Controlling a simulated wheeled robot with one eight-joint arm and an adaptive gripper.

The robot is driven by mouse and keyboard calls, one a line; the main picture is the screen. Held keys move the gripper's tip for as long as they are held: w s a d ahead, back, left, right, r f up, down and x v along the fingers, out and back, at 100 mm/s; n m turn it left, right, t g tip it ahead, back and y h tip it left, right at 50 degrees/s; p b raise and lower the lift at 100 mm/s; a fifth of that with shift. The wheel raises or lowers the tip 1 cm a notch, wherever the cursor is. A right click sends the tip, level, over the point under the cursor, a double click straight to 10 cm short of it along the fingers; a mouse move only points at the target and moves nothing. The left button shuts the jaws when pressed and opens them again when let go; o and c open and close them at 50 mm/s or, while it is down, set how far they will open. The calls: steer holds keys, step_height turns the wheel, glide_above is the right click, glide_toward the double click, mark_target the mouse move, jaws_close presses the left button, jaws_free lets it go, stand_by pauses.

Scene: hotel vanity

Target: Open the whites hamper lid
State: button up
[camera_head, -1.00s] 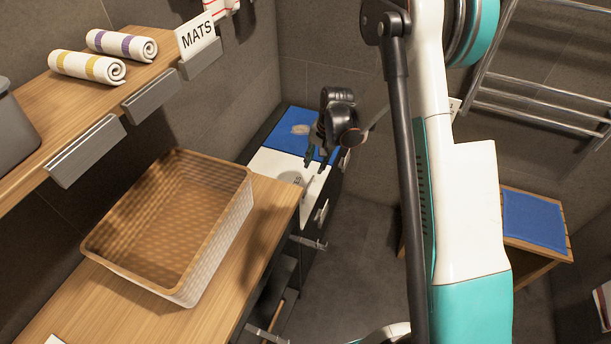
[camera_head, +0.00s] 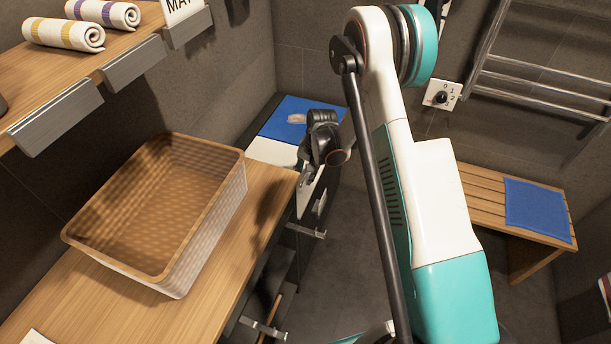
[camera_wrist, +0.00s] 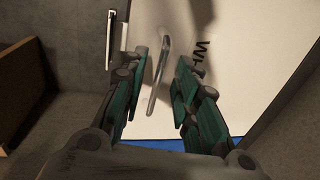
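The whites hamper lid (camera_head: 268,150) is a white panel beyond the wooden counter, partly hidden by my gripper in the head view. In the wrist view the white lid (camera_wrist: 250,45) fills the right and middle and bears dark letters, partly hidden, starting "WH". A thin grey bar handle (camera_wrist: 155,85) stands on it. My gripper (camera_wrist: 162,70) is open, with its teal-padded fingers on either side of the handle and gaps visible. In the head view my gripper (camera_head: 307,178) is low over the lid's near right part. I cannot tell whether the lid is fully flat.
A blue panel (camera_head: 285,122) with a pale emblem lies behind the white lid. A wicker basket (camera_head: 205,235) stands on the wooden counter (camera_head: 130,305) at left. A bench (camera_head: 485,205) with a blue mat (camera_head: 537,210) is at right. Open floor lies between.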

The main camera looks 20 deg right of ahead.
jaws_close()
